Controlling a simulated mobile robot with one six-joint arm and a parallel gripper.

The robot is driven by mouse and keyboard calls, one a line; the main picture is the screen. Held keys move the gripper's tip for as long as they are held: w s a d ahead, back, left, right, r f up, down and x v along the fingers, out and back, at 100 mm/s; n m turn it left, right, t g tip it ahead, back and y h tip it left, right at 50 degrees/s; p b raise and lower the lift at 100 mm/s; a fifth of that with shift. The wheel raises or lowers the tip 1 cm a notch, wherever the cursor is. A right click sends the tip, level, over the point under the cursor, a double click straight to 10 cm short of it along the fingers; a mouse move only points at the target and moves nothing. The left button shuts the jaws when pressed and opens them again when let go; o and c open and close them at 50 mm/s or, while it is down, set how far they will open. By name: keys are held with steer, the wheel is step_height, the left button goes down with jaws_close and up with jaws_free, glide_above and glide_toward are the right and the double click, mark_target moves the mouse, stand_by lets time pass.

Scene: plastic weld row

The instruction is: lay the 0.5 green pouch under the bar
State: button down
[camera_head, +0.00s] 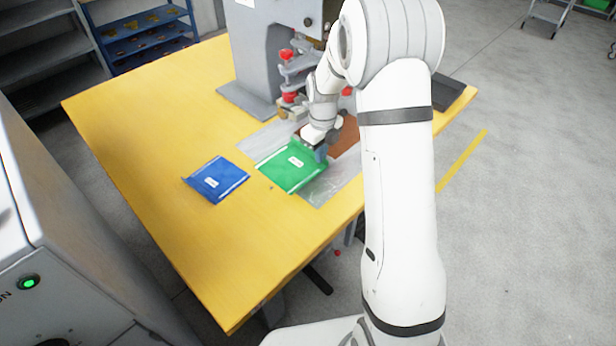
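A green pouch (291,167) with a small white label lies or hovers at the middle of the yellow table; the label is too small to read. My gripper (318,151) is at the pouch's upper right edge, with a blue-grey finger over that edge. I cannot tell whether the fingers are closed on the pouch or only beside it. A grey press (261,55) with red knobs stands at the back of the table. Its lower end (292,107) is just behind the pouch; my arm hides part of it, and I cannot clearly make out the bar.
A blue pouch (217,181) with a white label lies left of the green one. A clear sheet (338,182) and a brown pad (346,140) lie under and right of my gripper. The table's (215,265) left and front are clear. A grey cabinet (60,240) stands at left.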

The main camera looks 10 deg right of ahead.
mark_target(320, 179)
steer(key=shift+f, duration=3.45)
steer(key=shift+f, duration=0.1)
steer(key=shift+f, duration=0.15)
steer(key=c, duration=1.6)
jaws_free()
steer(key=shift+c, duration=0.2)
